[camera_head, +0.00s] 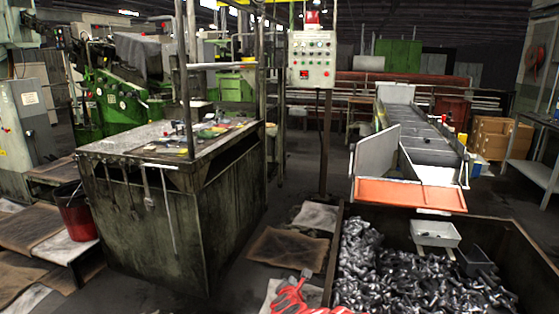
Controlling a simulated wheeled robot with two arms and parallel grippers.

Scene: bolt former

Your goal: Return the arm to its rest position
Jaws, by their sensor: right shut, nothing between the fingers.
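My right gripper (304,276), red and grey, shows at the bottom edge, left of the metal bin full of bolts. It is shut and empty. Only a small part of my right arm shows, running off the bottom edge. My left gripper is not in view.
The bin (505,235) of loose metal bolts (400,275) fills the lower right. A conveyor chute with an orange lip (408,194) ends above it. A dirty metal workbench (150,225) stands left, with a red bucket (76,215) beside it. Brown mats (287,248) lie on the floor between.

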